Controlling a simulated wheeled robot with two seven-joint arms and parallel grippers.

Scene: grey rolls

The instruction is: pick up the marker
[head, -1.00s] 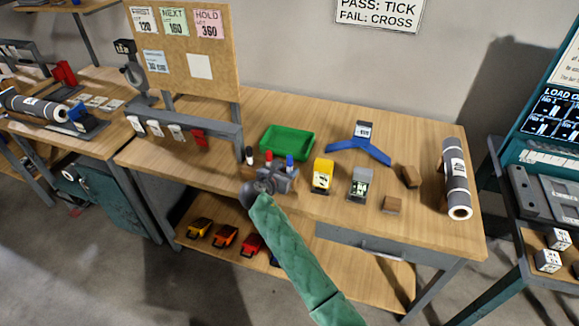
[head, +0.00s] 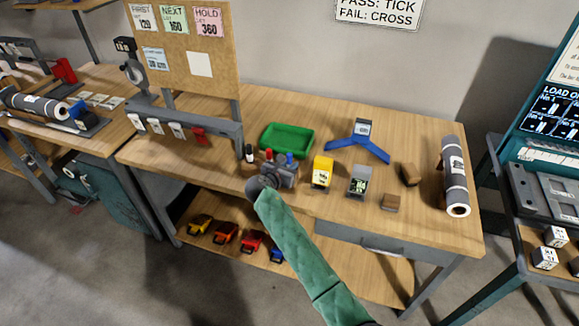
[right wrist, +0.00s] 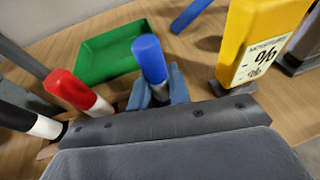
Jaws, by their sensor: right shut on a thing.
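Three markers stand in a row on the table: one with a black cap (head: 249,152), one with a red cap (head: 268,154) and one with a blue cap (head: 289,158). My right gripper (head: 283,172) is at the row from the front. In the right wrist view its light-blue fingers (right wrist: 160,92) are shut on the blue marker (right wrist: 150,58), which stands nearly upright between them. The red marker (right wrist: 78,92) and the black marker (right wrist: 28,120) are to its left, outside the fingers. The gripper hides the markers' lower parts. My left gripper is not in view.
A green tray (head: 287,152) lies just behind the markers. A yellow device (head: 321,174) and a grey one (head: 359,182) stand close on the right.

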